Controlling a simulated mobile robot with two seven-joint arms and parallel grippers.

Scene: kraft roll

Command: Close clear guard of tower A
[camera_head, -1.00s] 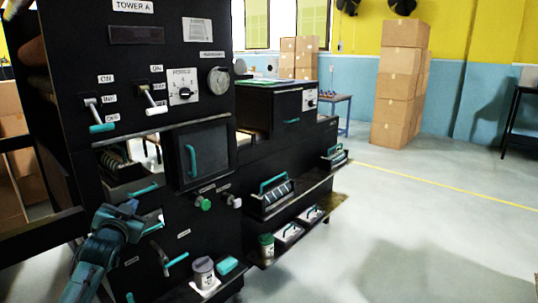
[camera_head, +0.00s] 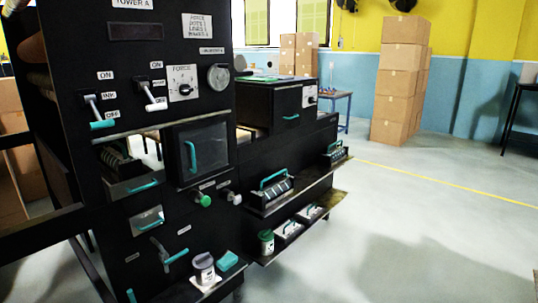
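Tower A (camera_head: 60,110) is a black machine front at the left, its label cut by the top edge. The clear guard (camera_head: 212,147) is a dark-framed see-through panel with an upright teal handle (camera_head: 191,156) near its left side. It stands at the right part of a wide opening. Left of it the opening (camera_head: 120,150) is uncovered and rollers show inside. I cannot tell from this angle how far the guard stands from the tower face. Neither of my grippers is in view.
Teal and white levers (camera_head: 100,115) sit above the opening. Below are a teal-handled drawer (camera_head: 147,220), a green knob (camera_head: 203,200) and a shelf with a jar (camera_head: 204,268) and teal block (camera_head: 227,260). Shelves (camera_head: 300,200) jut out rightward. The floor (camera_head: 400,230) at right is clear.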

